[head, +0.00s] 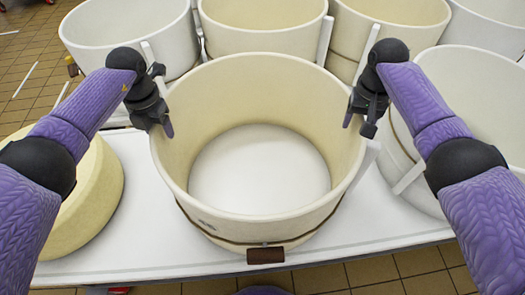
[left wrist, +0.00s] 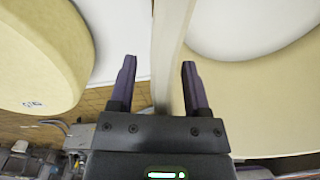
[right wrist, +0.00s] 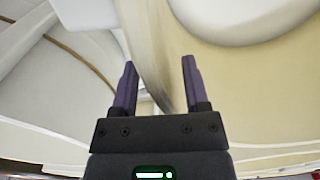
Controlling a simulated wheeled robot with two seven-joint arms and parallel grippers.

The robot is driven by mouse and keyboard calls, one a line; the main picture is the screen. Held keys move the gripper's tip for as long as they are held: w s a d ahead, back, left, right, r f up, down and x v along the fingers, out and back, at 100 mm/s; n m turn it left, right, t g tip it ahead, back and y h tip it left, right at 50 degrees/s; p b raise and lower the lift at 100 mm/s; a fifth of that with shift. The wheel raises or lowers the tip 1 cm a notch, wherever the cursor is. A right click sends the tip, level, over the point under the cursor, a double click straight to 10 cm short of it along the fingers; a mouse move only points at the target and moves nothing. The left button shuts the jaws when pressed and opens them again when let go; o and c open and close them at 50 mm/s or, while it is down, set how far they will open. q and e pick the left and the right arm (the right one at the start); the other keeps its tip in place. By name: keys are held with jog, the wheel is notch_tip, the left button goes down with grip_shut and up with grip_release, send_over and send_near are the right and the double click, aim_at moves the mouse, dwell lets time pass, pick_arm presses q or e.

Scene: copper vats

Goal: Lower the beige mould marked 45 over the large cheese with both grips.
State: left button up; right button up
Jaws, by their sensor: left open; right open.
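The large beige mould (head: 255,240) is an open ring standing upright on the white table. A small mark shows on its front, too small to read. The large pale-yellow cheese (head: 100,205) lies on the table to its left, partly hidden by my left arm. It also shows in the left wrist view (left wrist: 45,45). My left gripper (head: 160,118) is open at the mould's left rim, and in the left wrist view the wall (left wrist: 172,40) runs between its fingers. My right gripper (head: 362,118) is open at the right rim, with the wall (right wrist: 155,60) between its fingers.
Several other moulds stand close behind, including a white one (head: 120,30) and a cream one (head: 262,15). A white mould (head: 470,75) stands close on the right. The white table (head: 130,255) has bare room along its front edge, with tiled floor (head: 375,272) beyond.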

pick_arm(q)
jog(key=shift+c, duration=0.2)
pick_arm(e)
jog(key=shift+c, duration=0.3)
pick_arm(q)
grip_shut()
pick_arm(e)
grip_shut()
pick_arm(q)
jog(key=shift+r, duration=0.1)
pick_arm(e)
jog(key=shift+r, duration=0.1)
dwell(0.4)
